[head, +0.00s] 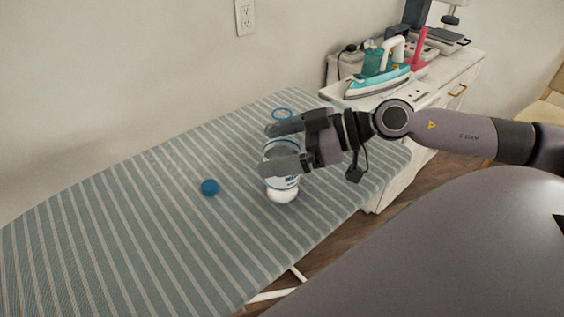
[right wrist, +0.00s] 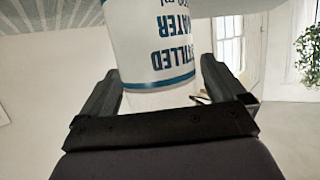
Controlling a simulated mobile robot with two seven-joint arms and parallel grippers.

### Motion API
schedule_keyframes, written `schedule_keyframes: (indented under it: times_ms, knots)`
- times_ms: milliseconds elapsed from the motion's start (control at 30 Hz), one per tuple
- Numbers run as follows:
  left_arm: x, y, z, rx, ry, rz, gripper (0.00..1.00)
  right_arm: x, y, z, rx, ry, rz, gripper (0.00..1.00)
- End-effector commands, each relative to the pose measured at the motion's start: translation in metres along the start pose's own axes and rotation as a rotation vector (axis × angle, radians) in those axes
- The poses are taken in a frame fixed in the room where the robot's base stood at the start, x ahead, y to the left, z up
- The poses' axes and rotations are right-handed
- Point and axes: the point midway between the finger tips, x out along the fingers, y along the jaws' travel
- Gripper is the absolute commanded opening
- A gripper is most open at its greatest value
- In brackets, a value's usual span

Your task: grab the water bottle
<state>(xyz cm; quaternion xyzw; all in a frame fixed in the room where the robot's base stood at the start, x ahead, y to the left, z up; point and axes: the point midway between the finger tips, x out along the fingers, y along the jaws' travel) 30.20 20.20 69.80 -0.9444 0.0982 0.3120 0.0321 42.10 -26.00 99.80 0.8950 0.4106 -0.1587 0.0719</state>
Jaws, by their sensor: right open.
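The water bottle (head: 282,183) is white with blue bands and blue lettering and is over the striped ironing board. My right gripper (head: 268,148) is open, with its two fingers reaching across the bottle and hiding part of it. In the right wrist view the bottle (right wrist: 160,45) shows large between the two spread fingers (right wrist: 162,75), with "WATER" printed upside down. I cannot tell whether either finger touches it. My left gripper is not in view.
The ironing board (head: 110,225) is mostly bare. A teal iron (head: 378,80) is on the white cabinet (head: 455,70) at the back right.

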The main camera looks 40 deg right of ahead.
Motion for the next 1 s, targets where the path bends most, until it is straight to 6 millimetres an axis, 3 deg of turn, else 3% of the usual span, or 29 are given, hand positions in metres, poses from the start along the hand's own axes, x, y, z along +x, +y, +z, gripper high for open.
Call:
schedule_keyframes:
  times_ms: [600, 800, 833, 1000]
  knots:
    - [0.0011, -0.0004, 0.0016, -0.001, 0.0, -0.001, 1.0, 0.0106, -0.0007, -0.0007, -0.002, 0.0, -0.002, 0.97]
    - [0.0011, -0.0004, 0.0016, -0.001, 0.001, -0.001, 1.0, 0.0105, -0.0007, -0.0007, -0.002, 0.0, -0.002, 0.32]
    - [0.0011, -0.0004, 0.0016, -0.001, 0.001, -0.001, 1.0, 0.0105, -0.0007, -0.0007, -0.002, 0.0, -0.002, 0.28]
    - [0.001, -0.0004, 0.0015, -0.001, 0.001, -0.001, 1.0, 0.0104, -0.0005, -0.0018, -0.003, 0.002, -0.001, 0.28]
